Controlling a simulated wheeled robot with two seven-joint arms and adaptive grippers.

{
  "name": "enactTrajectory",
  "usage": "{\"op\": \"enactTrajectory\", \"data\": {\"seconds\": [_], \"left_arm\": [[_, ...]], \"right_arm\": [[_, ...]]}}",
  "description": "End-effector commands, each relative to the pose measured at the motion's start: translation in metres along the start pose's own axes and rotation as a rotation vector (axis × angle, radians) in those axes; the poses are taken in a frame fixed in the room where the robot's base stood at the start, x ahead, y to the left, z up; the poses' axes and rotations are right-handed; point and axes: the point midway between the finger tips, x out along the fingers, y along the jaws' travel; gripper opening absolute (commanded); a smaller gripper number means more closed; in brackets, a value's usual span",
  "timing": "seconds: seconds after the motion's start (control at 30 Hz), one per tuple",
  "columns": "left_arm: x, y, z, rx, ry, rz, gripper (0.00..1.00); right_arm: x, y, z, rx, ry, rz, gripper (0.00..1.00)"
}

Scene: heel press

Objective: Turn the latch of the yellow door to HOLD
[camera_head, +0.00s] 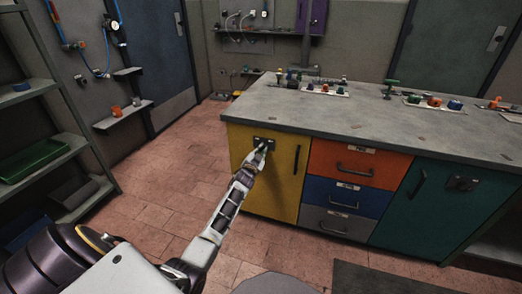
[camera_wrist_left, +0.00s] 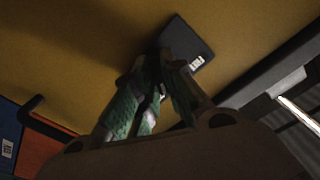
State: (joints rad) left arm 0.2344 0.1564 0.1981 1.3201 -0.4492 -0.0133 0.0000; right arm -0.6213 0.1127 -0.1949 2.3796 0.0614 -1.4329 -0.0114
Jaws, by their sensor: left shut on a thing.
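The yellow door (camera_head: 283,188) is at the left end of the workbench's front and looks closed. A small dark latch plate (camera_head: 264,142) sits near its top edge, with a white label on it. My left gripper (camera_head: 265,147) is at this plate, its fingers shut on the latch. In the left wrist view, the green-padded fingers (camera_wrist_left: 165,85) come together at the dark plate (camera_wrist_left: 190,42) on the yellow door (camera_wrist_left: 95,40). The fingers hide the latch handle, so I cannot tell which way it points. My right gripper is not in view.
Orange (camera_head: 357,163), blue and grey drawers sit right of the yellow door, with a teal door (camera_head: 440,205) beyond. Small parts stand on the grey benchtop (camera_head: 350,108). A shelf rack (camera_head: 40,90) stands at the left. The tiled floor before the yellow door is clear.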

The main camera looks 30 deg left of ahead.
Motion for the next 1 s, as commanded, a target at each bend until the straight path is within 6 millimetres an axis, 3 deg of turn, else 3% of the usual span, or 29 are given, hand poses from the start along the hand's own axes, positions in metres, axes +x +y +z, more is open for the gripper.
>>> {"op": "enactTrajectory", "data": {"seconds": [0.4,0.9,0.93,1.0], "left_arm": [[0.0000,0.0007,0.0000,0.223,0.000,0.000,0.00],[0.0000,0.0008,0.0000,0.250,0.000,0.001,0.00],[0.0000,0.0008,0.0000,0.250,0.000,0.001,0.13],[0.0000,0.0007,0.0000,0.250,0.000,0.001,0.22]], "right_arm": [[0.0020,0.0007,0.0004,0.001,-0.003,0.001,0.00],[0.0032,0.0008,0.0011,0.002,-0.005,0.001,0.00],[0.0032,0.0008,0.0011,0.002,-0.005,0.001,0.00],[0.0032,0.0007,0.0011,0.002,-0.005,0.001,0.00]]}}
